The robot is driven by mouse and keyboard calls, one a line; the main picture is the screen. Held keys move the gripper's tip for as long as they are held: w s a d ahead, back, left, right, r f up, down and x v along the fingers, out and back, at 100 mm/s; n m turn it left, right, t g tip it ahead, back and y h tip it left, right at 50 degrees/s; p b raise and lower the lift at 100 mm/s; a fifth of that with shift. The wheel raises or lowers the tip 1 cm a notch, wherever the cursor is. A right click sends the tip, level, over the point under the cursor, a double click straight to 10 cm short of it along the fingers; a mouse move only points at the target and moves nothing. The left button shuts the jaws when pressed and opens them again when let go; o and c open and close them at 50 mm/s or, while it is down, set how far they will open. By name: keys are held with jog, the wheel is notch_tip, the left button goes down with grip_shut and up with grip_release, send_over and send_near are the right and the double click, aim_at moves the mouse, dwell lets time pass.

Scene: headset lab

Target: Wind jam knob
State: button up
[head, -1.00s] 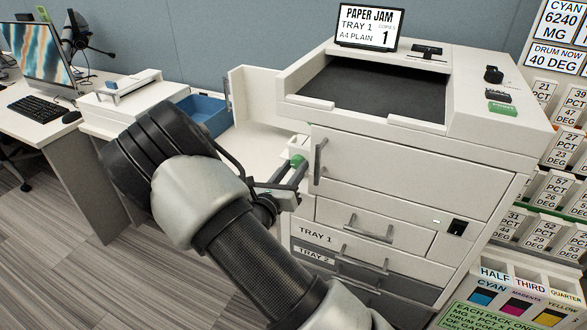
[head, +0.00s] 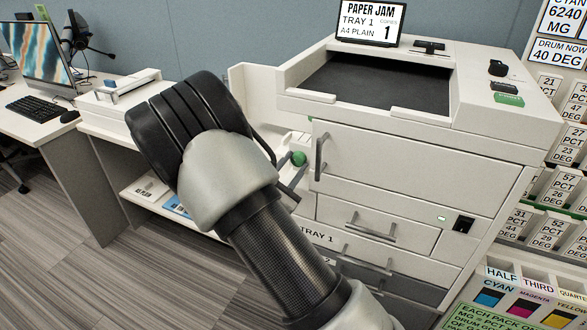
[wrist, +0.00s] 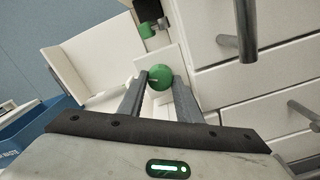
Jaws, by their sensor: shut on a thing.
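The round green knob (head: 298,158) is at the printer's left side, beside the open white side door (head: 252,95). In the wrist view the knob (wrist: 160,77) sits between my two fingertips, with a pale line across its face. My gripper (wrist: 160,80) is shut on it, one finger on each side. In the head view my wrist hides most of the gripper (head: 292,178). The printer (head: 400,165) has a screen (head: 370,22) reading PAPER JAM, TRAY 1, A4 PLAIN, 1.
A grey vertical handle (head: 319,157) on the printer front stands close right of my gripper, also in the wrist view (wrist: 246,30). A blue bin (wrist: 25,130) is at lower left there. A small green part on black (wrist: 146,30) lies beyond the knob.

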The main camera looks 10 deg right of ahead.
jog(key=shift+m, duration=0.3)
jog(key=o, duration=1)
jog(key=shift+o, duration=0.2)
jog(key=p+v, duration=0.2)
jog(key=v, duration=1.5)
jog(key=shift+s+a, duration=0.15)
